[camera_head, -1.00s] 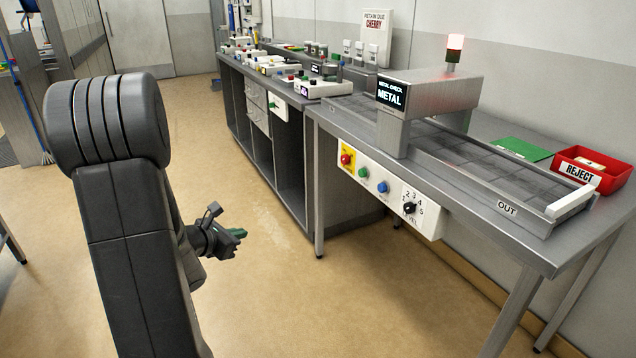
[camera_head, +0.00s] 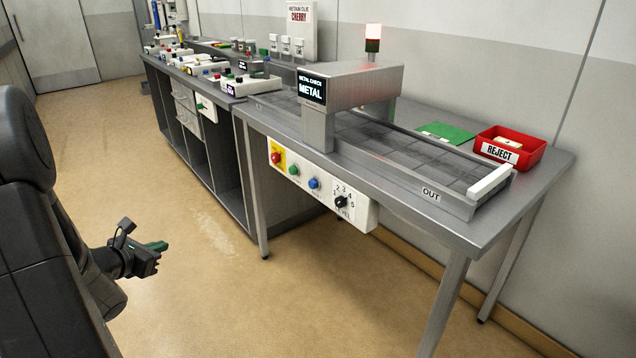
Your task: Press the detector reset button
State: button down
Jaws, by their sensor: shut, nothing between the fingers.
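The metal detector (camera_head: 352,85) stands over a conveyor on the steel table, and its screen (camera_head: 311,88) reads "METAL CHECK METAL". A white control panel (camera_head: 322,198) hangs on the table's front edge. It carries a red button (camera_head: 276,158) on a yellow plate, a green button (camera_head: 294,170), a blue button (camera_head: 314,183) and a black numbered knob (camera_head: 341,202). The small lettering under the buttons is too small to read. My gripper (camera_head: 160,246) is at the lower left, shut and empty, apart from the panel, with open floor between them.
A red REJECT bin (camera_head: 508,151) and a green sheet (camera_head: 446,132) lie at the table's back right. The beacon (camera_head: 373,38) has a lit top. A cluttered bench (camera_head: 205,110) adjoins on the left. The floor (camera_head: 215,290) before the table is clear.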

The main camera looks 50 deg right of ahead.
aim_at(313, 184)
jog(key=k+l, duration=0.1)
jog(key=l, duration=1)
jog(key=k+l, duration=0.15)
jog(key=l, duration=0.35)
